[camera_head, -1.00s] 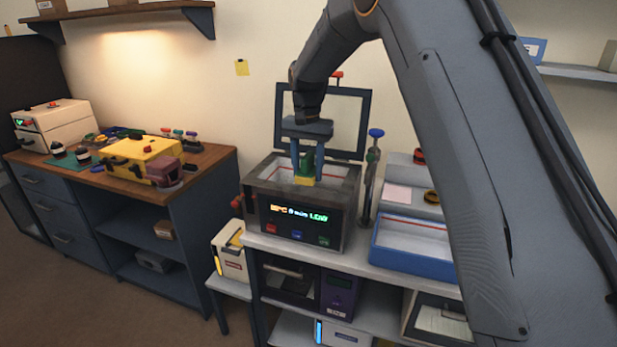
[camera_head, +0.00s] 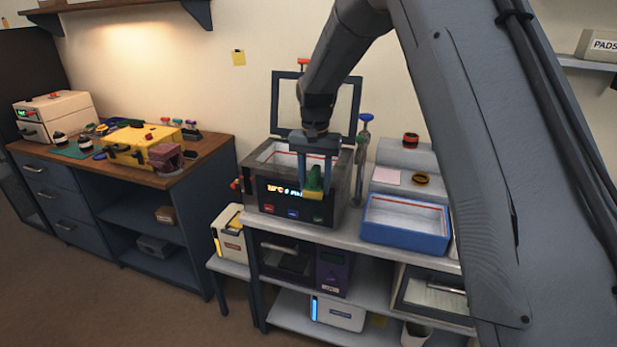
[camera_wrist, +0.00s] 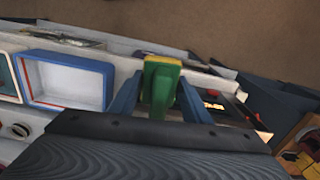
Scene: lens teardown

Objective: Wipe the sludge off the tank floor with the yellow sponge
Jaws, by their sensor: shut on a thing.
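The sponge (camera_head: 316,186) is yellow with a green upper part. My gripper (camera_head: 317,178) is shut on it and holds it in front of the tank's display face. The sponge also shows in the wrist view (camera_wrist: 161,82), between my two blue fingers. The tank (camera_head: 255,178) is a grey metal box with an open lid (camera_head: 284,112) raised at its back. Its rim shows behind my gripper. The tank floor and any sludge on it cannot be made out from here.
A blue-rimmed tray (camera_head: 404,240) stands on the bench right of the tank. A blue-topped post (camera_head: 365,150) rises between tank and grey stepped stand (camera_head: 405,158). A yellow case (camera_head: 145,146) lies on the wooden desk at left. The floor in front is clear.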

